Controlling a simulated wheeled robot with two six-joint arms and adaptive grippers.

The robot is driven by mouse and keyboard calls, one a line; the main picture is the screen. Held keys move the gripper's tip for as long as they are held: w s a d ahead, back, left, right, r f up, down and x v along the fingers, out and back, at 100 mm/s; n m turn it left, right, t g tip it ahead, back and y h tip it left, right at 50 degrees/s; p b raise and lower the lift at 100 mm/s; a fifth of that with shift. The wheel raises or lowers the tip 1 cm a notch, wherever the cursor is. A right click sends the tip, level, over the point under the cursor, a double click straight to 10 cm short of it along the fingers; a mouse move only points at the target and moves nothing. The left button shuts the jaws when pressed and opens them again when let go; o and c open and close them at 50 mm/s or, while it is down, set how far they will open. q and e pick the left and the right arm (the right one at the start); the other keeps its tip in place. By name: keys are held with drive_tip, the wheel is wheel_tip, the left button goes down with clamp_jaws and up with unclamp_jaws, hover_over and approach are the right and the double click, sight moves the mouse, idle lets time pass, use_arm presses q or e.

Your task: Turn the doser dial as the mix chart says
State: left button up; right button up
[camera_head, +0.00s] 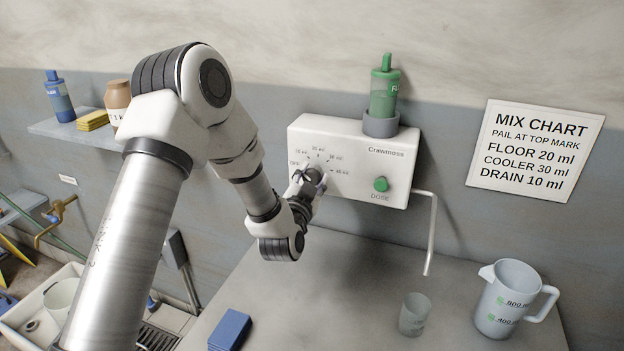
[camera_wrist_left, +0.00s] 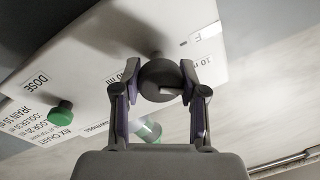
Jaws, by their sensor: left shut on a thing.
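The white doser box (camera_head: 350,143) is on the wall, with a green DOSE button (camera_head: 381,184) and a scale marked in ml. My left gripper (camera_head: 308,181) is at the dial at the box's left part and mostly hides it there. In the left wrist view the fingers of my left gripper (camera_wrist_left: 160,76) are shut on the round dark dial (camera_wrist_left: 156,72), one on each side. A pale mark shows on the dial; I cannot tell which value it points to. The mix chart (camera_head: 535,146) reads floor 20 ml, cooler 30 ml, drain 10 ml. My right gripper is not in view.
A green bottle (camera_head: 384,92) stands in the box's top holder. A spout pipe (camera_head: 432,230) hangs at the right. A cup (camera_head: 414,314) and a measuring jug (camera_head: 508,298) stand on the counter. A blue block (camera_head: 230,330) lies at the front.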

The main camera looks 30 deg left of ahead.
use_arm(q)
drive_tip(key=shift+m, duration=0.6)
drive_tip(key=o, duration=1.1)
drive_tip(key=shift+o, duration=0.2)
drive_tip(key=v, duration=1.2)
